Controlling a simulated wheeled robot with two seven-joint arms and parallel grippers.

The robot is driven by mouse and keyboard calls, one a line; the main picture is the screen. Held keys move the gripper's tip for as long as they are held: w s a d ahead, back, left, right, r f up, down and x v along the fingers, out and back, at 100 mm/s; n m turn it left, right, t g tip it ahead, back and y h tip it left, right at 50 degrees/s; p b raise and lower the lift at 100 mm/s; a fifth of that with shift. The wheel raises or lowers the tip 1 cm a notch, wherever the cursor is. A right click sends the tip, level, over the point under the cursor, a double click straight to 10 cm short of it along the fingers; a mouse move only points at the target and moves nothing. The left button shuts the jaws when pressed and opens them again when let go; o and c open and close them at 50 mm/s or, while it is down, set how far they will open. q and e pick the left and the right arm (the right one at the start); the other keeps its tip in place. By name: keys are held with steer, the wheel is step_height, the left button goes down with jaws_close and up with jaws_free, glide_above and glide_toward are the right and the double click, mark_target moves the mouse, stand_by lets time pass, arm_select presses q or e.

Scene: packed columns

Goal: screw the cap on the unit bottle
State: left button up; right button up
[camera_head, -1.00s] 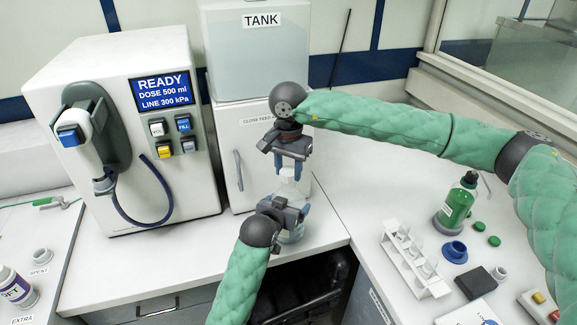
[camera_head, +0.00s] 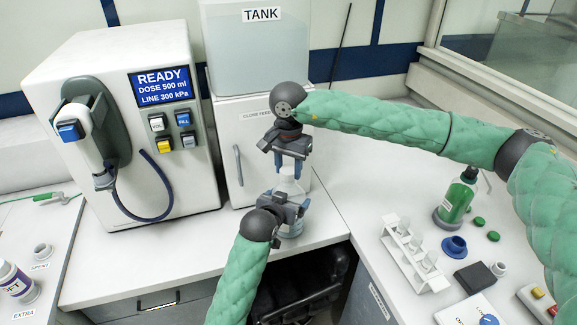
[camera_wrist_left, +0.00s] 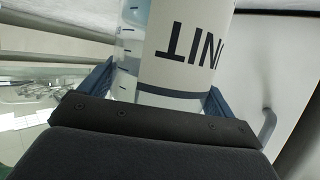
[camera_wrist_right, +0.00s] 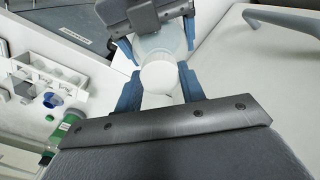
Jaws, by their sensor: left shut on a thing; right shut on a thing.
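The clear unit bottle (camera_head: 291,187) stands upright near the counter's front edge, below the tank cabinet. The left wrist view shows its white label (camera_wrist_left: 185,40) with "UNIT". My left gripper (camera_head: 290,208) is shut around the bottle's body from the front. My right gripper (camera_head: 291,166) is directly above, pointing down, shut on the white cap (camera_wrist_right: 158,76) at the bottle's top. The right wrist view shows the cap between the blue fingers, in line with the bottle. The head view hides most of the cap, so I cannot tell how far it sits on the neck.
A dispenser (camera_head: 130,50) reading "READY" stands at left, with the tank (camera_head: 250,60) behind. On the right counter are a tube rack (camera_head: 408,257), a green bottle (camera_head: 456,199), a blue ring-shaped part (camera_head: 454,247) and a dark block (camera_head: 474,278). A dark gap lies below the counter edge.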

steer(key=shift+f, duration=0.35)
